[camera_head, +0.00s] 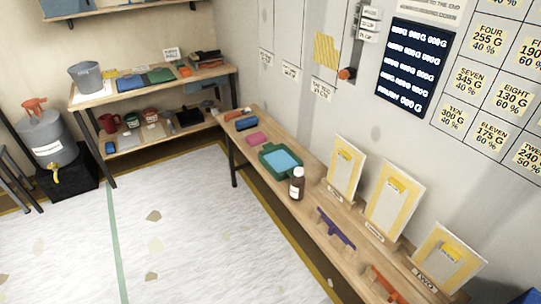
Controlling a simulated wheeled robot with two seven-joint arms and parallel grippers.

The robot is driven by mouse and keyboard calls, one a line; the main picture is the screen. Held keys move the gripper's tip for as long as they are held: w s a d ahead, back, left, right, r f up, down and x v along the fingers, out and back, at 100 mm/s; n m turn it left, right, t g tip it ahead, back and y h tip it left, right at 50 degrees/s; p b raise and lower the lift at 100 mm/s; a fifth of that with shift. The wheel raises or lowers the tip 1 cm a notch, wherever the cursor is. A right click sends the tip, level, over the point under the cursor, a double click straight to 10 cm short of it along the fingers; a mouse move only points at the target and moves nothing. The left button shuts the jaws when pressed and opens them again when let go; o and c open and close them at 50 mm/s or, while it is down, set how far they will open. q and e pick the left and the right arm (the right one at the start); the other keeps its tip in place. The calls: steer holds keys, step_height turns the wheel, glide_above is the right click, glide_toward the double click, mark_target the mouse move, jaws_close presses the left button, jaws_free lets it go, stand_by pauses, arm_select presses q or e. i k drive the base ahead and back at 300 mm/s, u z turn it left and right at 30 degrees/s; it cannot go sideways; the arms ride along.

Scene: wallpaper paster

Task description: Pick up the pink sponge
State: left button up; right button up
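A small flat pink block (257,139), which looks like the pink sponge, lies on the far part of the long wooden bench (268,194) along the right wall. It lies between a dark blue item (246,123) and a green tray (267,164) holding something light blue. Nothing covers it in the head view. Neither of my grippers shows in this view.
A brown bottle (297,186) with a white cap stands beside the tray. A shelf unit (150,90) and grey water container (46,140) stand behind. The floor (170,235) left of the bench is open.

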mark_target(258, 138)
steer(key=u, duration=0.65)
steer(key=i, duration=2.45)
steer(key=z, duration=0.5)
